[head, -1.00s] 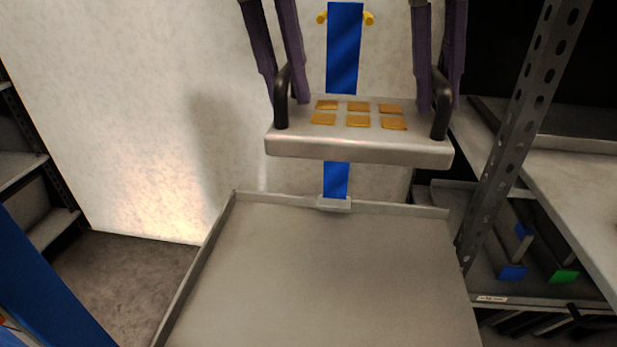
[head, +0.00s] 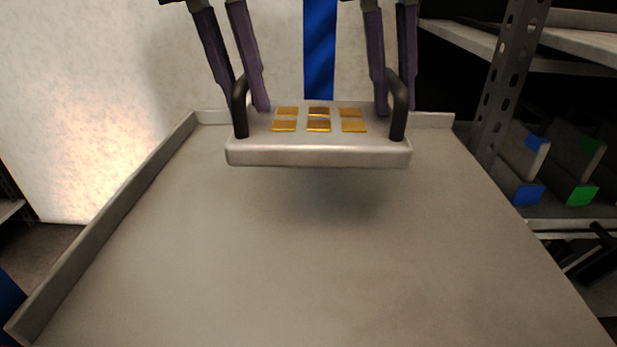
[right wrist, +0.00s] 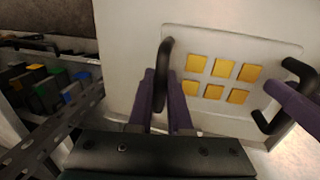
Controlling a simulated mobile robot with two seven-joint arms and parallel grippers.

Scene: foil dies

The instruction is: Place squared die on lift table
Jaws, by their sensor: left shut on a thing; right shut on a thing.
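The die is a pale metal plate (head: 318,155) with several gold squares on top and a black handle at each end. It hangs level above the far part of the lift table (head: 300,260), with a shadow under it. My left gripper (head: 242,105) is shut on the left handle (head: 240,112). My right gripper (head: 391,108) is shut on the right handle (head: 399,112). In the right wrist view the die (right wrist: 240,108) shows from above, with the right gripper's fingers (right wrist: 165,90) around the near handle.
The table has a raised rim on the left (head: 110,225) and at the back. A blue post (head: 319,50) stands behind it. A perforated metal upright (head: 505,90) and shelves with blue- and green-marked dies (head: 575,165) stand to the right. The table's front is clear.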

